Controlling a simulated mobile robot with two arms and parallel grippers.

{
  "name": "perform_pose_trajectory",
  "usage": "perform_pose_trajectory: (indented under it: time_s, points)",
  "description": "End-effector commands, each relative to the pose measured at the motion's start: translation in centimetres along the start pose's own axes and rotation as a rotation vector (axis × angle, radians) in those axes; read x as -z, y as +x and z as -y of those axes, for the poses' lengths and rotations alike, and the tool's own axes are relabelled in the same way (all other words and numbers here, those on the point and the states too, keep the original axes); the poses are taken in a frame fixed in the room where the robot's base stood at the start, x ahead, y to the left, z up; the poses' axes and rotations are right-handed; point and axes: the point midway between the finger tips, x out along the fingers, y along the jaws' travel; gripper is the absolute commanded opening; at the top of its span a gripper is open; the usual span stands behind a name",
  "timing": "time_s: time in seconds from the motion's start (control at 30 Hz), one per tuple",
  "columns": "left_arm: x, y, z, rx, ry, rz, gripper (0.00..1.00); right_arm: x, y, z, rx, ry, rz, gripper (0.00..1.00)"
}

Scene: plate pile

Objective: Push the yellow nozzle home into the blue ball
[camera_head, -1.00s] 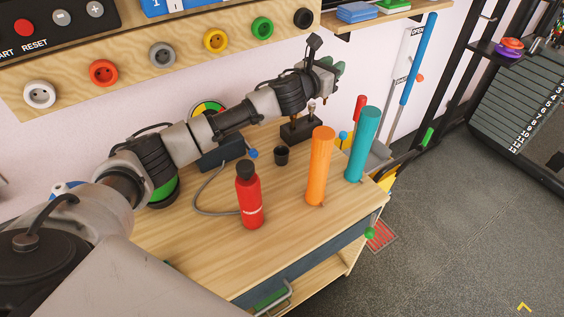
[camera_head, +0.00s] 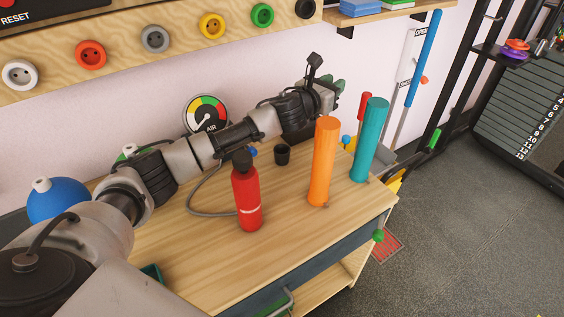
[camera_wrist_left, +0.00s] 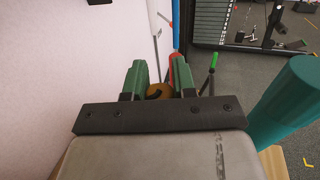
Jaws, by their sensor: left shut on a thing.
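The blue ball (camera_head: 58,203) stands at the far left of the head view, behind my left arm, with a white stub (camera_head: 41,185) on top. My left gripper (camera_head: 338,86) is far to its right, above the back of the table near the wall. In the left wrist view its green fingers (camera_wrist_left: 158,78) are shut on a small yellow-brown piece (camera_wrist_left: 160,90), which I take for the yellow nozzle. The hand hides most of this piece. The nozzle does not show clearly in the head view. My right gripper is in neither view.
A red bottle (camera_head: 246,197), an orange cylinder (camera_head: 324,165) and a teal cylinder (camera_head: 369,142) stand upright on the wooden table (camera_head: 200,268). A small black cup (camera_head: 282,154) is behind them. An air gauge (camera_head: 208,114) is by the wall. The table's front middle is clear.

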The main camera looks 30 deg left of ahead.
Motion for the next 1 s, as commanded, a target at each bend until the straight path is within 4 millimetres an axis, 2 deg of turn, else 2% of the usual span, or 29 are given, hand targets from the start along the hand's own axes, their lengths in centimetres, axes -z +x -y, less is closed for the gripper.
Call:
perform_pose_trajectory:
  time_s: [0.23, 0.33, 0.43, 0.63, 0.8, 1.0]
  points:
    - [0.0, -0.1, -0.1, 0.0, 0.0, 0.0, 0.03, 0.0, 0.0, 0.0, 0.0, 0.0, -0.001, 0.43]
    - [0.8, -0.8, -0.5, -0.001, -0.001, -0.002, 0.03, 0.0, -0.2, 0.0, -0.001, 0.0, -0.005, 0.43]
    - [2.1, -2.4, -1.5, -0.002, 0.001, -0.004, 0.03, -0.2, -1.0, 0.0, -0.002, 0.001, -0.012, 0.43]
    - [5.0, -6.4, -3.9, -0.001, 0.0, -0.004, 0.03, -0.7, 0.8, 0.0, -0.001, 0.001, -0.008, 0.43]
    - [6.5, -8.9, -5.5, 0.0, -0.001, -0.002, 0.03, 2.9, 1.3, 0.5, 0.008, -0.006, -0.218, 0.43]
    - [7.0, -9.9, -6.1, 0.0, 0.0, 0.0, 0.03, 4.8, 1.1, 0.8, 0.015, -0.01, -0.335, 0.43]
